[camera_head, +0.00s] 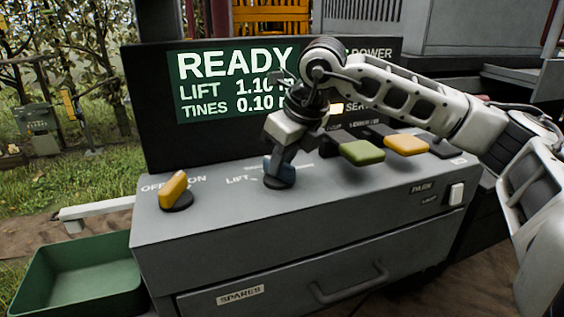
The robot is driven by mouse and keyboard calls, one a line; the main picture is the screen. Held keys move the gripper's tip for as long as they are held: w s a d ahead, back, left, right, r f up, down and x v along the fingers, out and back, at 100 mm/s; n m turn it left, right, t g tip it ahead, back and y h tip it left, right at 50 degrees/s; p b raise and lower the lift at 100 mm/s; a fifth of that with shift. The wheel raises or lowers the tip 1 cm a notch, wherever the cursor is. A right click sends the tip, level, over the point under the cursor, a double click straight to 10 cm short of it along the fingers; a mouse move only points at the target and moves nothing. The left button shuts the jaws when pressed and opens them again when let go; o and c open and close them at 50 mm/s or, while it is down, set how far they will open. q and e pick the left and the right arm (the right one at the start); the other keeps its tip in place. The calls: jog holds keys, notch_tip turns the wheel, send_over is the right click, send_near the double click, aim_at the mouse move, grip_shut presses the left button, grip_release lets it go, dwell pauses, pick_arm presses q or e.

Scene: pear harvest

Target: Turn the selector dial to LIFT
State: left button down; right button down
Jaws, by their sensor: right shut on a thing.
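The selector dial (281,177) is a dark blue knob on a black round base on top of the grey console (330,205). The word LIFT is printed just left of it. My right gripper (279,163) points down over the dial and is shut on it. The gripper hides most of the knob, so I cannot tell exactly which way it points. The display (225,85) behind reads READY, with LIFT and TINES values partly covered by my right arm. My left gripper is not in view.
A yellow OFF/ON knob (173,189) stands at the console's left. A green paddle (361,152) and a yellow paddle (406,144) are right of the dial. A white rocker switch (456,195) is at the right edge. A green bin (80,277) stands at lower left.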

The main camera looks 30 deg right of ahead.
jog(key=n+y, duration=0.1)
jog(key=n, duration=0.2)
jog(key=shift+d, duration=0.15)
jog(key=shift+w+n+g+y, duration=0.1)
jog(key=shift+n+g+y, duration=0.3)
jog(key=shift+n, duration=0.6)
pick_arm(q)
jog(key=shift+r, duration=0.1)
pick_arm(e)
jog(key=shift+n, duration=0.5)
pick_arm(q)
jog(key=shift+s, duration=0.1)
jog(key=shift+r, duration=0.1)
pick_arm(e)
jog(key=c, duration=1.3)
grip_release()
jog(key=shift+r, duration=0.1)
pick_arm(q)
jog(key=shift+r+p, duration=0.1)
jog(key=shift+p, duration=0.5)
pick_arm(e)
jog(key=v, duration=1.6)
jog(key=shift+w+d, duration=0.25)
